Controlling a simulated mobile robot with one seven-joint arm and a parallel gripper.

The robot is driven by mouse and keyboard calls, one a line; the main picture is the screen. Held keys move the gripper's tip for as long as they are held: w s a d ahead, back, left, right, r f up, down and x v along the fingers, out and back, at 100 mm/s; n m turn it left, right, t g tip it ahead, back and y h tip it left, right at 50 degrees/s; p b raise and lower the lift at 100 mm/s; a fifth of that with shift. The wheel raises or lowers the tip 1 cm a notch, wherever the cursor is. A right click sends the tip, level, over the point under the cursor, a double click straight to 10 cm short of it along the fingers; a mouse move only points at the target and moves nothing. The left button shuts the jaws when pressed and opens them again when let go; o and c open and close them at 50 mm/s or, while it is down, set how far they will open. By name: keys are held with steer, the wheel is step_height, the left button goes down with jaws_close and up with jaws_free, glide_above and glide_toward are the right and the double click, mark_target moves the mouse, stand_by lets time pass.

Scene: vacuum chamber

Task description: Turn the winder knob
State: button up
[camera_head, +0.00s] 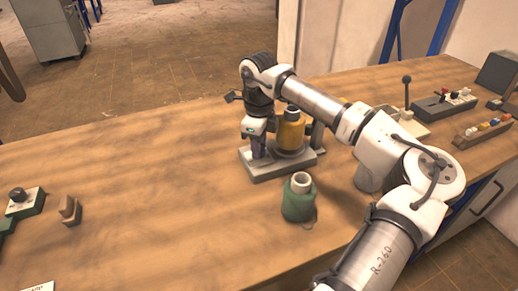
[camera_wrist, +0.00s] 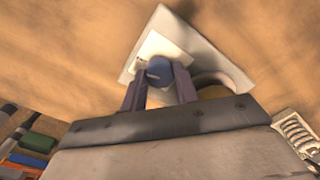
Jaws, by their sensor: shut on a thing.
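The winder stands on the wooden bench in the middle of the head view, with a grey base (camera_head: 272,169) and a yellow spool (camera_head: 290,134). My gripper (camera_head: 259,152) points down at the left part of the winder, left of the spool. In the wrist view the blue round winder knob (camera_wrist: 158,68) sits between the two purple fingers of my gripper (camera_wrist: 160,82), which is shut on it. The knob is over a pale plate of the winder (camera_wrist: 168,42). In the head view the knob is hidden behind my fingers.
A green spool (camera_head: 299,202) stands on the bench in front of the winder. A lever box (camera_head: 440,106) and a rack with coloured tops (camera_head: 483,131) are at the right. A small knob box (camera_head: 24,201) and a brown block (camera_head: 69,211) are at the left. The left-middle bench is clear.

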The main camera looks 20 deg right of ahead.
steer(key=shift+m, duration=0.3)
steer(key=o, duration=1)
step_height(320, 180, up, 14)
steer(key=shift+f+b, duration=0.1)
steer(key=shift+b, duration=0.85)
